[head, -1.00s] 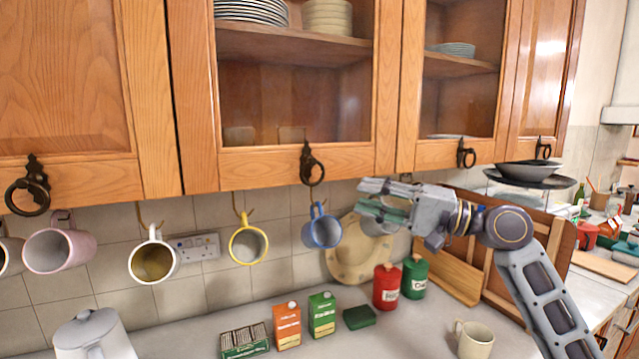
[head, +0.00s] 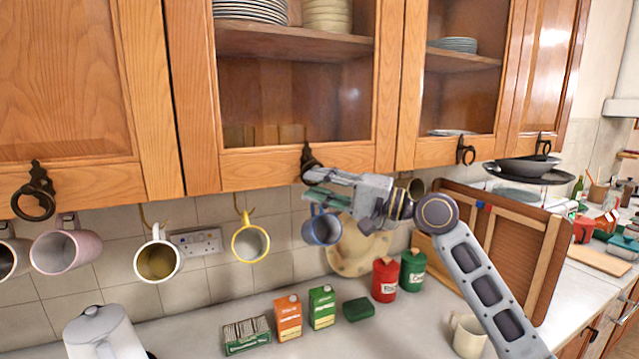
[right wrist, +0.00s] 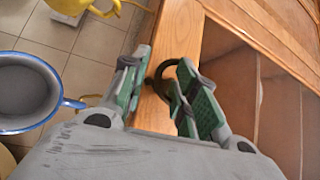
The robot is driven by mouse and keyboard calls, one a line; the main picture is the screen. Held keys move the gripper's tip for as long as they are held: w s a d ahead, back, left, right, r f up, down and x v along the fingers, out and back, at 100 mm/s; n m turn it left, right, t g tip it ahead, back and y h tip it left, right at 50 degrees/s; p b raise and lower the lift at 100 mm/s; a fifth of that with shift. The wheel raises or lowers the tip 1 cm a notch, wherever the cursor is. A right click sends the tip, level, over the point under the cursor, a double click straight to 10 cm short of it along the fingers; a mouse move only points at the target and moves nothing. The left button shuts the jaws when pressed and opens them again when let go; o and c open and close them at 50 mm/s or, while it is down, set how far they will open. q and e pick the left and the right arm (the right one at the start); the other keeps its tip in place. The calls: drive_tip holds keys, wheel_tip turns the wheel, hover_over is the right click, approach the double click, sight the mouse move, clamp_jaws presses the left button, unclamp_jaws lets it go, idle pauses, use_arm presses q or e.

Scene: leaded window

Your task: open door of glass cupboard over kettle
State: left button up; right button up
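The glass cupboard door (head: 217,165) has a wooden frame and is closed, with plates and bowls behind its pane. Its dark ring handle (head: 307,158) hangs at the lower right of the frame, its lower part hidden behind my right gripper (head: 308,186). In the right wrist view, the ring (right wrist: 163,72) shows between the green-padded fingers of my right gripper (right wrist: 160,90), partly covered by the right-hand finger. The fingers are apart; I cannot tell whether they touch the ring. The white kettle (head: 92,332) stands on the counter at lower left. My left gripper is out of view.
Mugs hang under the cupboards; a blue mug (head: 322,228) is just below my right gripper, and a yellow-rimmed mug (head: 250,243) hangs left of it. A second glass door (head: 425,155) is to the right. Cartons and canisters stand on the counter (head: 200,320).

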clamp_jaws()
idle(0.5)
drive_tip(key=shift+s, duration=0.15)
